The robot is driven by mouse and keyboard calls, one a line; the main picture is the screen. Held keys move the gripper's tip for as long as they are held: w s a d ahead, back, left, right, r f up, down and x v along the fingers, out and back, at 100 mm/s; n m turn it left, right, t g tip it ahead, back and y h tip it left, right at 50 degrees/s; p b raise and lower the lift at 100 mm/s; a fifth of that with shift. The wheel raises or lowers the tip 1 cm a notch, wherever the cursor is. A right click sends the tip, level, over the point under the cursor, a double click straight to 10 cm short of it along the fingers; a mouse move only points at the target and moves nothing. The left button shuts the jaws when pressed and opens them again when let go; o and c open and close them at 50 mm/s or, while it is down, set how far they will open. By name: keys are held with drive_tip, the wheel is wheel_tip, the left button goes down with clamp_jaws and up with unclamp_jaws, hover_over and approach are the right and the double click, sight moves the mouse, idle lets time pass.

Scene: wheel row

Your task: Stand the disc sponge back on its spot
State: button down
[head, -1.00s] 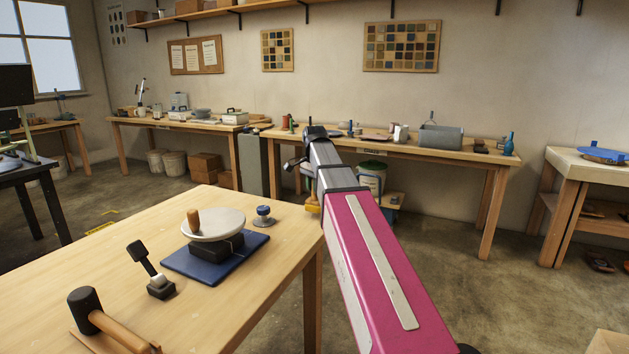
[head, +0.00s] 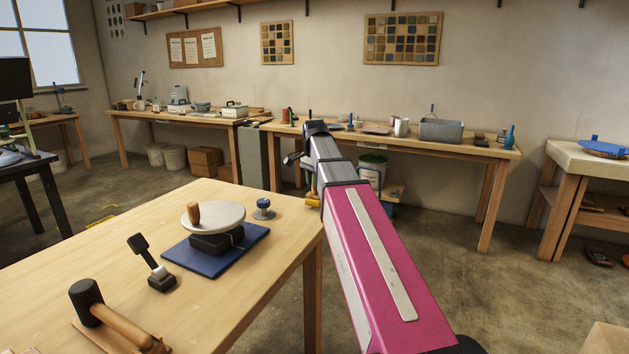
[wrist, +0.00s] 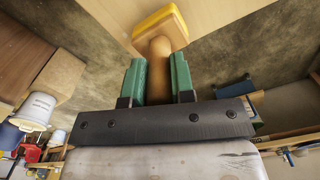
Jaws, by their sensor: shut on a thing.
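My gripper (wrist: 157,82) has green fingertips closed on the tan wooden handle of the disc sponge (wrist: 160,25). The sponge's yellow head points away from the fingers, over the edge of a light wood surface in the wrist view. In the head view my magenta arm hides most of the gripper, and a small yellow part (head: 312,199) shows left of the arm, beside the near table's right corner. I cannot make out the sponge's own spot in either view.
A long bench (head: 450,151) stands behind. Open floor lies between.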

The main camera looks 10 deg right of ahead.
drive_tip(key=shift+f, duration=0.85)
drive_tip(key=c, duration=0.9)
unclamp_jaws()
drive_tip(key=shift+r, duration=0.1)
drive_tip(key=shift+r, duration=3.9)
